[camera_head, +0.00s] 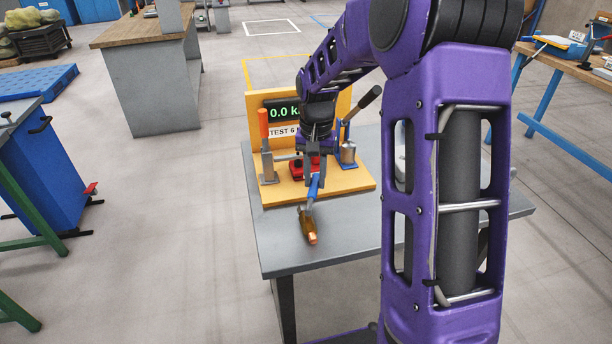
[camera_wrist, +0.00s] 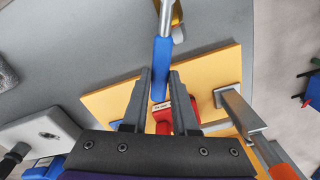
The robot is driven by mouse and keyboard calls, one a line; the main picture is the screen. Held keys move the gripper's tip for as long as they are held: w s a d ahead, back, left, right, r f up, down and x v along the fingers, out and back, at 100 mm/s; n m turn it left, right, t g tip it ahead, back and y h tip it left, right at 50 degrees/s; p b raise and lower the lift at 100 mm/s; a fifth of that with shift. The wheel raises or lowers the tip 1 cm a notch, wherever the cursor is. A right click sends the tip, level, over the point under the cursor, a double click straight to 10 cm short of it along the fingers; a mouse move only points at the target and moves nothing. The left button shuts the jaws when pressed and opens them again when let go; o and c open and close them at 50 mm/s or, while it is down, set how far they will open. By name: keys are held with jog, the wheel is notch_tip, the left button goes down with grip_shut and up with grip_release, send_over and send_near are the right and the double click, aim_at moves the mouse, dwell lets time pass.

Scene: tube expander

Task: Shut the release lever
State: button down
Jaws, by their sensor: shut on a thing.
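A lever with a blue handle (camera_wrist: 163,55) and a metal shaft runs between my gripper's fingers in the wrist view. The handle (camera_head: 314,188) also shows in the head view, hanging out over the front of the yellow board. My gripper (camera_wrist: 161,73) is shut on the blue handle, with its fingers on either side; it shows above the board in the head view (camera_head: 314,178). A brown and copper-coloured tube-like piece (camera_head: 309,228) is at the shaft's far end. Which lever is the release lever, I cannot tell for certain.
The yellow board (camera_head: 345,182) lies on a grey table (camera_head: 275,240). An orange-handled lever (camera_head: 263,125) stands left of my gripper, a black-handled lever (camera_head: 368,98) right. A display (camera_head: 281,112) is behind. A red block (camera_head: 300,170) sits beneath my gripper.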

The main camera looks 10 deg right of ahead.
jog(key=m, duration=0.1)
jog(key=s+d+m, duration=0.1)
jog(key=d+m, duration=0.1)
jog(key=shift+s+d+r+m, duration=0.1)
jog(key=shift+s+d+m, duration=0.15)
jog(key=shift+m, duration=0.15)
jog(key=s+m, duration=0.1)
jog(key=s+d+m+p, duration=0.1)
jog(key=m, duration=0.1)
jog(key=shift+s+d+m, duration=0.1)
jog(key=shift+d+m, duration=0.15)
jog(key=shift+m, duration=0.05)
jog(key=s+m, duration=0.1)
jog(key=m, duration=0.1)
jog(key=shift+s+d+m+p, duration=0.3)
jog(key=shift+s+d, duration=0.05)
jog(key=shift+s+d+m+p, duration=0.15)
jog(key=shift+s+m+p, duration=0.35)
jog(key=shift+s+m, duration=0.8)
jog(key=shift+w+m, duration=0.15)
jog(key=shift+m, duration=0.15)
jog(key=c, duration=0.7)
grip_release()
notch_tip(320, 180, up, 17)
jog(key=p, duration=0.2)
jog(key=shift+r+p, duration=0.15)
jog(key=shift+p, duration=0.15)
